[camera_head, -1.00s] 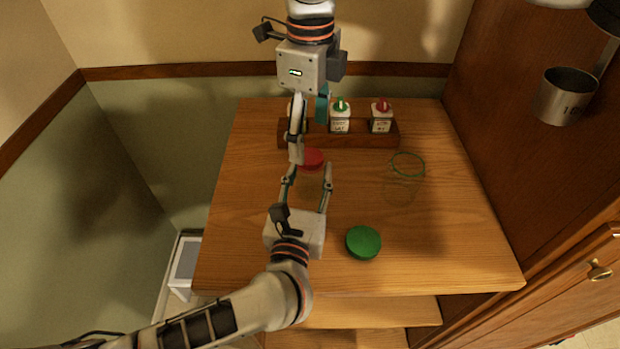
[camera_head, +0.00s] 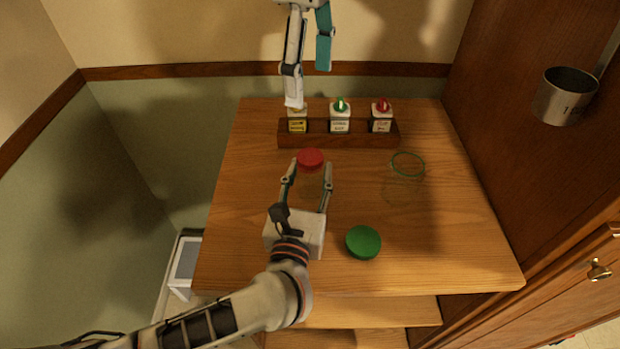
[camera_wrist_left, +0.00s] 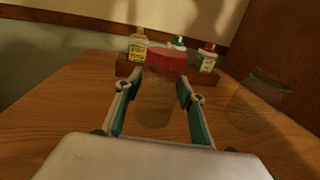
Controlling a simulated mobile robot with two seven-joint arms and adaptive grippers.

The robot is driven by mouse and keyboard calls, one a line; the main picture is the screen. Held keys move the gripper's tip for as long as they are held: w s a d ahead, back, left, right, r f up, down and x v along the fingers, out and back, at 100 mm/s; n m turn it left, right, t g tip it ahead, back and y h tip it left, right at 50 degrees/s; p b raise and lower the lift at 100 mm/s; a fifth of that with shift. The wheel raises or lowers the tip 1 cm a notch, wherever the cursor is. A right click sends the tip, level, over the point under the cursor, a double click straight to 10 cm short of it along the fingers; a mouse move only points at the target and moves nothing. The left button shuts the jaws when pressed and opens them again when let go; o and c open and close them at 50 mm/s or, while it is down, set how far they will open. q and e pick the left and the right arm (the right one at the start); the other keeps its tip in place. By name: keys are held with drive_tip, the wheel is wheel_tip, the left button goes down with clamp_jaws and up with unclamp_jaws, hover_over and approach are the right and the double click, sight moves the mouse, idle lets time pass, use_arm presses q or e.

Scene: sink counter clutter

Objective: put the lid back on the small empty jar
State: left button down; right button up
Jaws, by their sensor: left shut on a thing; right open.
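A clear jar (camera_wrist_left: 155,105) stands between the fingers of my left gripper (camera_head: 310,172), which is shut on it; the jar looks empty. The red lid (camera_head: 311,159) sits on top of this jar and looks about level; it also shows in the left wrist view (camera_wrist_left: 167,62). I cannot tell how firmly it is seated. My right gripper (camera_head: 308,87) is open and empty above the back of the table, clear of the lid. The green lid (camera_head: 363,242) lies on the table to the right of my left gripper.
A second clear jar with a green rim (camera_head: 407,165) stands open at the right. A wooden rack (camera_head: 350,140) with three small bottles with yellow, green and red markings stands at the back. A metal cup (camera_head: 565,96) hangs on the right wall. The table's front right is clear.

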idle(0.3)
use_arm(q)
drive_tip(key=c, duration=1.2)
unclamp_jaws()
drive_tip(key=shift+s, duration=0.1)
drive_tip(key=s, duration=0.4)
drive_tip(key=s+a, duration=0.1)
drive_tip(key=s, duration=0.2)
drive_tip(key=s+a, duration=0.1)
drive_tip(key=s, duration=0.3)
drive_tip(key=shift+s, duration=0.35)
